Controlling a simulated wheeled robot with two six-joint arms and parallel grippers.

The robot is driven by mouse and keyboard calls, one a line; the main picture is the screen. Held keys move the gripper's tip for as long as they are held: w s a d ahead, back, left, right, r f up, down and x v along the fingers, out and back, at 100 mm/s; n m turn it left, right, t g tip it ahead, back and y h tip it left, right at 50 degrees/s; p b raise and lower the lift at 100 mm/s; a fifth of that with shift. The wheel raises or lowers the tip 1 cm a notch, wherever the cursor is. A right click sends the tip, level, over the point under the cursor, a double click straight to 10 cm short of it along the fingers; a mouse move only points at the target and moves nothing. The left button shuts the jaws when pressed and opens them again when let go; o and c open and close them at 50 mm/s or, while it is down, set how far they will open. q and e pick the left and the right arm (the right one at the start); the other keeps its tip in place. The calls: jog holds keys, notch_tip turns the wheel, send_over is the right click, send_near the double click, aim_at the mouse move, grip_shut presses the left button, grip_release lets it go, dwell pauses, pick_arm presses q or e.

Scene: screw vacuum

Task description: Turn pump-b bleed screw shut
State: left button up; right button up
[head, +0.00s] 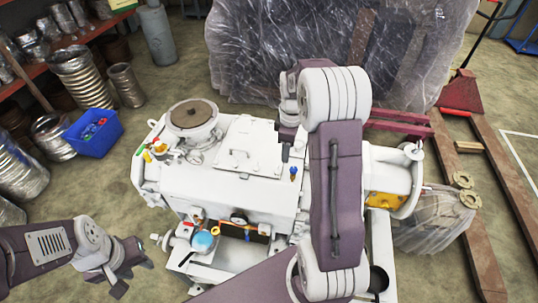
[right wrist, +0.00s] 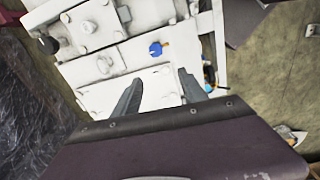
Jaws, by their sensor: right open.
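A white pump machine (head: 255,185) fills the middle of the head view. A blue screw head also shows in the right wrist view (right wrist: 155,49), beyond and between the fingertips. Which screw belongs to pump-b cannot be told. My right gripper (right wrist: 160,80) is open and empty above the machine, apart from the blue head. My left gripper (head: 133,276) is open and empty over the floor, left of the machine.
A blue bin (head: 93,132) and metal ducts (head: 80,75) are at left. A plastic-wrapped load (head: 290,60) stands behind.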

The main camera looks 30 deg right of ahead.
aim_at(294, 169)
jog(key=shift+m+g, duration=0.3)
jog(key=shift+m, duration=0.1)
jog(key=d+f, duration=0.1)
jog(key=f, duration=0.2)
jog(key=s+f+p, duration=0.1)
jog(key=f, duration=0.2)
jog(key=d+f, duration=0.1)
jog(key=f, duration=0.2)
jog(key=shift+s+d+f+p, duration=0.15)
jog(key=shift+s+d+p, duration=0.15)
jog(key=shift+p, duration=0.1)
pick_arm(q)
notch_tip(294, 169, up, 3)
jog(key=shift+s+f, duration=0.1)
jog(key=shift+f, duration=0.05)
pick_arm(e)
grip_shut()
